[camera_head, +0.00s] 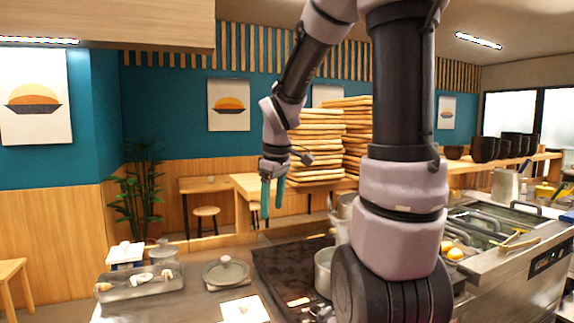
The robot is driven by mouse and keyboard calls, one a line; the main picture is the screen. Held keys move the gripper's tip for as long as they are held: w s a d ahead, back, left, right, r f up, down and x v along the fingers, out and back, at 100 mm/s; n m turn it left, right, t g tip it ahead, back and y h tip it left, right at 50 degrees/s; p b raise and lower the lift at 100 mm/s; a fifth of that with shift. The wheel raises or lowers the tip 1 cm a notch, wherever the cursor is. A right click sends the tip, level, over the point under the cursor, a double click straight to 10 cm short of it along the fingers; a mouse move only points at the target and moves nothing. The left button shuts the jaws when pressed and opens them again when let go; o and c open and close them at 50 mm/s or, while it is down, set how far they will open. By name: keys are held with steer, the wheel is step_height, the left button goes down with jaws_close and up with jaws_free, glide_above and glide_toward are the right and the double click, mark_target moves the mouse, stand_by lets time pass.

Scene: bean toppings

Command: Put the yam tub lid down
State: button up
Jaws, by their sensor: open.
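My gripper (271,203) hangs with its teal fingers pointing down, above the back of the counter. It is open, with a narrow gap and nothing seen between the fingers. A round see-through lid (226,271) with a pale knob lies on the counter, below and left of my gripper and well apart from it. A small tub with a white, knobbed lid (125,253) stands at the back left. Another clear lidded piece (163,252) is beside it. I cannot tell which of these is the yam tub lid.
A white card or plate (245,309) lies in front of the round lid. A dark cooking surface (275,268) and a metal pot (323,272) are to the right. Stacked wooden trays (312,148) stand behind; my arm hides part of them.

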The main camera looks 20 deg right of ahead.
steer(key=s+a+r+m+t+y, duration=0.1)
steer(key=s+r+m+t, duration=0.4)
steer(key=s+r+m, duration=0.6)
steer(key=shift+s+r+m+y, duration=0.3)
steer(key=shift+s+r+y, duration=0.1)
steer(key=shift+s, duration=0.1)
